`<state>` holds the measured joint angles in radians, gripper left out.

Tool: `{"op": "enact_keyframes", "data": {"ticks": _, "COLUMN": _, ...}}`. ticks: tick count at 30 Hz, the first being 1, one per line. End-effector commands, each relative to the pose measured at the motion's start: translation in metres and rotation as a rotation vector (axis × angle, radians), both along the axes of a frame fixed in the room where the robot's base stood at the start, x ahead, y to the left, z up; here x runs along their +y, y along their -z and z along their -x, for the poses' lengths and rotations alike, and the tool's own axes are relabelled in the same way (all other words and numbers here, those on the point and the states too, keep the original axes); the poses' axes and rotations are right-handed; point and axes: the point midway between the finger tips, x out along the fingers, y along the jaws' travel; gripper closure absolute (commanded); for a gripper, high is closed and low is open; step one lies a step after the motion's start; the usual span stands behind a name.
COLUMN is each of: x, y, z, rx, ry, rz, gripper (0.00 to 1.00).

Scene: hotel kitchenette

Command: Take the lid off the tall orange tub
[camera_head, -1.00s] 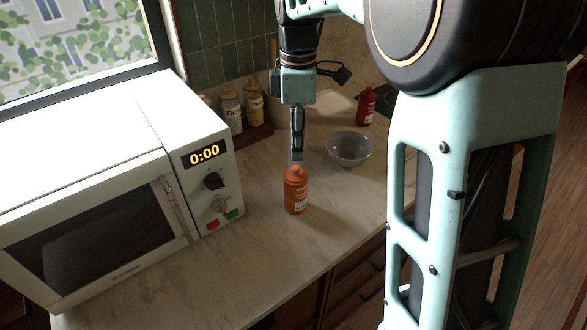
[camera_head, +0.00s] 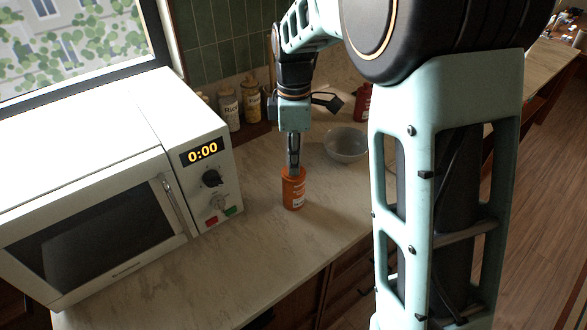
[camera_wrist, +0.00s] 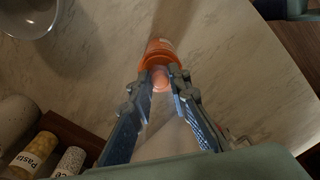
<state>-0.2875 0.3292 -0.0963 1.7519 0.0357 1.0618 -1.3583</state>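The tall orange tub (camera_head: 293,192) stands upright on the counter in the head view. Its top is largely hidden by my gripper (camera_head: 294,172), which points straight down onto it. In the wrist view, the tub (camera_wrist: 160,46) lies beyond the fingertips, and its rounded pinkish-orange lid top (camera_wrist: 160,78) shows between them. My gripper (camera_wrist: 162,74) has one finger on each side of the lid, with a gap between the fingers. I cannot tell whether either finger touches the lid. The lid appears to be on the tub.
A white microwave (camera_head: 120,185) stands to the left. A grey bowl (camera_head: 346,146) sits behind right of the tub, with a red bottle (camera_head: 362,104) farther back. Labelled jars (camera_head: 229,108) stand on a wooden rack by the wall. The counter in front of the tub is clear.

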Motion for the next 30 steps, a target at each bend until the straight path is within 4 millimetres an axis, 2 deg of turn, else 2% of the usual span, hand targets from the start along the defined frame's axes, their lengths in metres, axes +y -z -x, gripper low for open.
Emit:
{"op": "enact_keyframes", "data": {"ticks": 3, "x": 0.000, "y": 0.000, "z": 0.000, "rx": 0.000, "ry": 0.000, "rz": 0.000, "gripper": 0.97}}
{"op": "enact_keyframes", "data": {"ticks": 17, "x": 0.000, "y": -0.007, "z": 0.000, "rx": -0.001, "ry": 0.001, "rz": 0.000, "gripper": 0.97}}
{"op": "enact_keyframes", "data": {"ticks": 25, "x": 0.000, "y": -0.038, "z": 0.000, "rx": -0.001, "ry": 0.001, "rz": 0.000, "gripper": 0.97}}
{"op": "enact_keyframes", "data": {"ticks": 30, "x": 0.014, "y": -0.078, "z": 0.029, "rx": -0.003, "ry": -0.003, "rz": -0.002, "gripper": 0.97}}
